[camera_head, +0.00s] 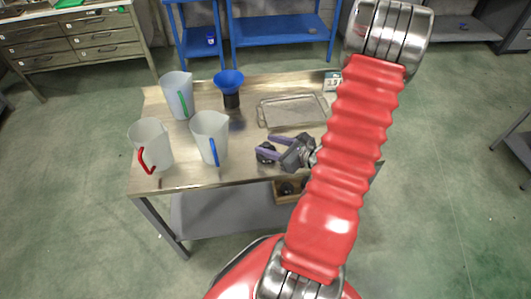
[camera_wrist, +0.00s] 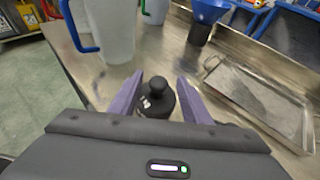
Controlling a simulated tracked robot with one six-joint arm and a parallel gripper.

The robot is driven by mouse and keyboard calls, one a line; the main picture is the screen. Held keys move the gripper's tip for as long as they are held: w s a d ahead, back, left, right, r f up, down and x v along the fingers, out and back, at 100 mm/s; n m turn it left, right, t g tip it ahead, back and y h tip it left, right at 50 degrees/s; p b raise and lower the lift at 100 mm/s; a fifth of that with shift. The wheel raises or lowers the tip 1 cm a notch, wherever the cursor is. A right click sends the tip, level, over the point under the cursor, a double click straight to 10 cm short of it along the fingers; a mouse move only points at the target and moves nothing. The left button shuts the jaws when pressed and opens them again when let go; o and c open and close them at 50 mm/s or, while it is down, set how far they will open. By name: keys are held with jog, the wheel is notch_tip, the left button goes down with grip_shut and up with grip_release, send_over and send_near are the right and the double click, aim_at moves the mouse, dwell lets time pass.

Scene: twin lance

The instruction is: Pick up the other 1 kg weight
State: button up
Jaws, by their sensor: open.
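A black knobbed weight (camera_wrist: 156,103) stands upright on the metal table (camera_head: 235,165). It shows between the two purple fingers of my gripper (camera_wrist: 160,80) in the wrist view. The fingers are spread, with visible gaps on both sides of the weight. I cannot read its marking. In the head view my gripper (camera_head: 263,147) is low over the table's front part, with the dark weight (camera_head: 266,147) at its fingers. A wooden box (camera_head: 277,196) below the table's front edge holds dark round things, perhaps weights; my arm partly hides it.
Clear jugs with blue (camera_head: 213,150), red (camera_head: 146,160) and green (camera_head: 183,102) handles stand on the left of the table. A blue funnel (camera_head: 229,80) on a dark base stands behind. A metal tray (camera_head: 262,113) and a small display (camera_head: 333,82) are farther back.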

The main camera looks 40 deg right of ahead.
jog(key=shift+x, duration=2.6)
jog(key=shift+a+r, duration=0.1)
jog(key=shift+a, duration=0.05)
grip_shut()
jog(key=shift+r, duration=0.1)
